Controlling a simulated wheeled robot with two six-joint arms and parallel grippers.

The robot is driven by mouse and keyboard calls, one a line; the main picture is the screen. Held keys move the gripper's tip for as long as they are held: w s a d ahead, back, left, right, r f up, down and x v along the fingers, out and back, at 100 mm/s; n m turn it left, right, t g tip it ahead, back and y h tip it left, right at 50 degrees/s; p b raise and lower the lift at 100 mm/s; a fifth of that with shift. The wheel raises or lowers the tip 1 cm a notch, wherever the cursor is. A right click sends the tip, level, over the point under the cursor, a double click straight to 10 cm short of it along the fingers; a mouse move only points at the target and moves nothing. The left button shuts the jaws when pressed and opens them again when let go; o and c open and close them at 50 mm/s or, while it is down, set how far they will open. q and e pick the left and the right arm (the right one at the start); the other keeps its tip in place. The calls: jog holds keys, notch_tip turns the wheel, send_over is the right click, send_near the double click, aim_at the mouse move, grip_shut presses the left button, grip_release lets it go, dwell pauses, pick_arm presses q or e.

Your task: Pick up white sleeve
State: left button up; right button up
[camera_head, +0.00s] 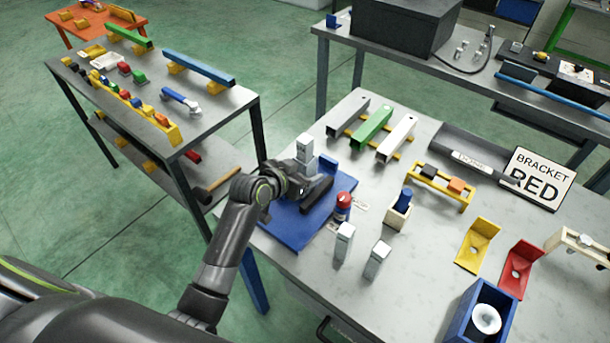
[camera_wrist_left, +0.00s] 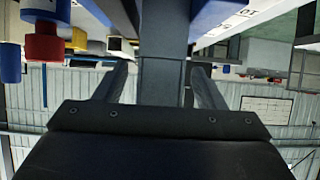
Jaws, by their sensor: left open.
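Several pale upright square pieces could be the white sleeve. One (camera_head: 305,148) stands just behind my left gripper on the blue plate; two more, a nearer-left one (camera_head: 344,243) and a nearer-right one (camera_head: 377,260), stand on the bench in front. My left gripper (camera_head: 308,187) is open, low over the blue plate (camera_head: 292,232). In the left wrist view, a grey upright column (camera_wrist_left: 165,75) shows between its two spread fingers (camera_wrist_left: 160,88); I cannot tell whether they touch it. The lower part of the piece behind the gripper is hidden. My right gripper is out of view.
A red can-like object (camera_head: 343,203) and a small holder with a blue peg (camera_head: 399,211) stand right of the gripper. Grey, green and white bars (camera_head: 397,138) lie behind. Yellow (camera_head: 477,246) and red brackets (camera_head: 520,270) and a blue box (camera_head: 465,325) occupy the right.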

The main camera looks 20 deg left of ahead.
pick_arm(q)
jog(key=shift+w+d+f, duration=0.15)
jog(key=shift+w+f, duration=0.15)
jog(key=shift+w, duration=0.15)
jog(key=c, duration=1.2)
jog(key=shift+r, duration=0.1)
